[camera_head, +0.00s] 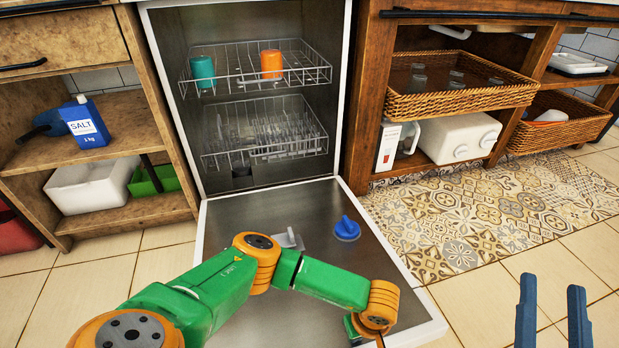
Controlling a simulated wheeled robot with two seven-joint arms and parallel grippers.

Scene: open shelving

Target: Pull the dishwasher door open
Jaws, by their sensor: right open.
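The dishwasher door (270,209) is folded down, open and roughly flat in front of the dishwasher (172,70). A blue round cap (347,229) shows on the door's inner face. My left arm comes in from the lower left, in green and orange, and lies across the view of the door. Its end is near the door's front right corner; its gripper fingers are not visible, and I cannot tell whether it touches the door. My right gripper (552,282) shows as two blue fingers at the lower right, apart and empty, to the right of the door.
Inside are an upper rack (300,76) with a teal cup (202,72) and an orange cup (271,64), and a lower rack (265,149). Wooden shelving stands on both sides. A patterned rug (480,215) lies right of the door. Tiled floor is clear at lower right.

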